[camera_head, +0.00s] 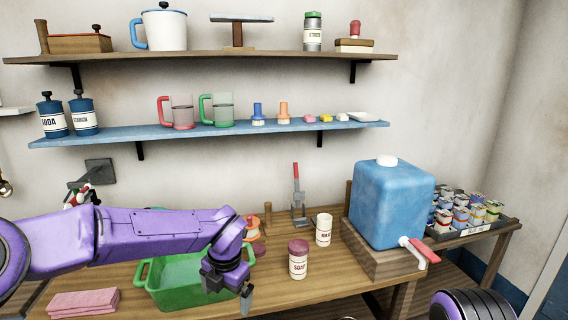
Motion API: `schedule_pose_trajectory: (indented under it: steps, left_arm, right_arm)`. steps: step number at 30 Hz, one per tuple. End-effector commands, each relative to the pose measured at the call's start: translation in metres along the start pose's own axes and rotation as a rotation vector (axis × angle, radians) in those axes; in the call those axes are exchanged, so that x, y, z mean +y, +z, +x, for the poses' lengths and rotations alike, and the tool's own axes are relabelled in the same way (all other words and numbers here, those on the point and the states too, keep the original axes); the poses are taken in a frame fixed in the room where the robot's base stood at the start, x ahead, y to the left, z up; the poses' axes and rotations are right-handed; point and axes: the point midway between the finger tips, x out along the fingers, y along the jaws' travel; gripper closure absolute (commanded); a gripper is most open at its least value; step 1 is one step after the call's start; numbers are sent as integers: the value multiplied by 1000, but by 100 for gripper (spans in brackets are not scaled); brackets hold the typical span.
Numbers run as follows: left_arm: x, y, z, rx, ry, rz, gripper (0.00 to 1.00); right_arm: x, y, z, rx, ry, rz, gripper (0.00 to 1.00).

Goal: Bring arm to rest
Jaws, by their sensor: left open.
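My left arm comes in from the left, purple, and reaches across the green basin (180,278). My left gripper (246,300) points down at the basin's right end, in front of its right handle. It is open and nothing shows between its fingers. The arm hides part of the basin and the wall behind it. A dark and purple rounded part of my own body shows at the bottom right. My right gripper does not show.
A soap jar (298,262) and a white jar (323,230) stand right of the gripper. A blue water tank (390,205) with a red-handled tap sits further right. Folded pink cloths (83,303) lie front left. Two shelves, the lower one blue (150,134), run above.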

Motion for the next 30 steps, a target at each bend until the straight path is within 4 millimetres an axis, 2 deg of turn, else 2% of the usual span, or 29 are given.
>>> schedule_pose_trajectory:
  steps: [5, 9, 14, 17, 20, 21, 23, 24, 26, 27, 30]
  left_arm:
    - [18, -7, 15, -1, 129, 87, 0]
    - [38, -18, 38, 14, 277, 205, 0]
    - [60, -43, 86, 66, 479, 432, 0]
    - [69, -67, 130, 114, 604, 653, 0]
    - [66, -103, 188, 162, 700, 963, 0]
    - [61, -121, 213, 176, 718, 1101, 0]
    - [49, -151, 246, 187, 720, 1301, 0]
    - [39, -172, 266, 189, 705, 1425, 0]
    - [24, -206, 293, 186, 663, 1593, 0]
    - [13, -230, 309, 181, 624, 1696, 0]
    - [-13, -291, 340, 168, 503, 1907, 0]
  right_arm:
    - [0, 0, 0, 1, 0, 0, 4]
    - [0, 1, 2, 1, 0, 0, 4]
    - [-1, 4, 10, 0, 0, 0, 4]
    - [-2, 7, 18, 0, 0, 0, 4]
    - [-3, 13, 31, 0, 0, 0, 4]
    - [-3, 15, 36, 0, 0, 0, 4]
    - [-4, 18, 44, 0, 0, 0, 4]
    - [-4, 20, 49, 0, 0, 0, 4]
    - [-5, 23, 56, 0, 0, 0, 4]
    - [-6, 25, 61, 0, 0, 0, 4]
    - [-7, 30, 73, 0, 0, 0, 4]
